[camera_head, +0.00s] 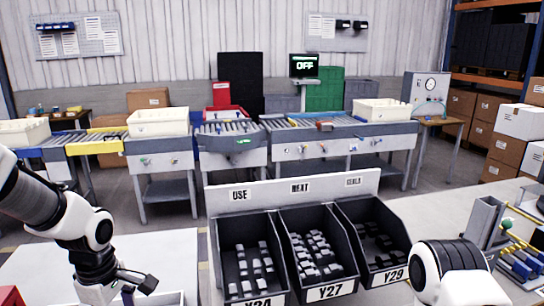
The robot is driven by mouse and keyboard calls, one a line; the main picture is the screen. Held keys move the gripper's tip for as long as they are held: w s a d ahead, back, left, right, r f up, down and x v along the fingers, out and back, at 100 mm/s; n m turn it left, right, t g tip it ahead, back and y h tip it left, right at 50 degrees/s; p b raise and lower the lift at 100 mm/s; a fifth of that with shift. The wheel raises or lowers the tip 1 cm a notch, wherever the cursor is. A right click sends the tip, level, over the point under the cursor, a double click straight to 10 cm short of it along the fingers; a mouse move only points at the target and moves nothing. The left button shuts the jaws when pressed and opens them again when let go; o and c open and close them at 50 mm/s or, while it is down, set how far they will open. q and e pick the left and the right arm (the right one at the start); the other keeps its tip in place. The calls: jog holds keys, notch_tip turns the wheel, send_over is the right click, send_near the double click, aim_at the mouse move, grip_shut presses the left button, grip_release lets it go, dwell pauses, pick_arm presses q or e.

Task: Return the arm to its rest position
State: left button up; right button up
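My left arm comes in from the left, and its white and black wrist bends down to the lower left. My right arm shows only as a white and black link at the lower right, in front of the right table. My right gripper is out of the picture. No screwdriver can be made out clearly.
A three-bin rack (295,190) with small grey parts stands in the middle, between the arms. A grey fixture (486,222) with blue and yellow pieces stands at the right. Conveyors with cream bins (158,122) run behind. The left table (150,245) has clear surface.

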pick_arm(q)
jog(key=s+d+f+m+g+b, duration=0.1)
jog(key=s+f+m+b, duration=0.2)
jog(key=s+f, duration=0.85)
jog(key=s+d+f+m+g+b, duration=0.2)
jog(key=s+f+m+b, duration=0.3)
jog(key=f, duration=1.1)
jog(key=s+d+f+m+g+b, duration=0.1)
jog(key=s+f+b, duration=0.1)
jog(key=s+f, duration=0.95)
jog(key=w+f+m+t, duration=0.2)
jog(key=w+m+t, duration=0.1)
jog(key=w+m, duration=0.2)
jog(key=shift+w+m+t, duration=0.4)
jog(key=shift+w, duration=0.55)
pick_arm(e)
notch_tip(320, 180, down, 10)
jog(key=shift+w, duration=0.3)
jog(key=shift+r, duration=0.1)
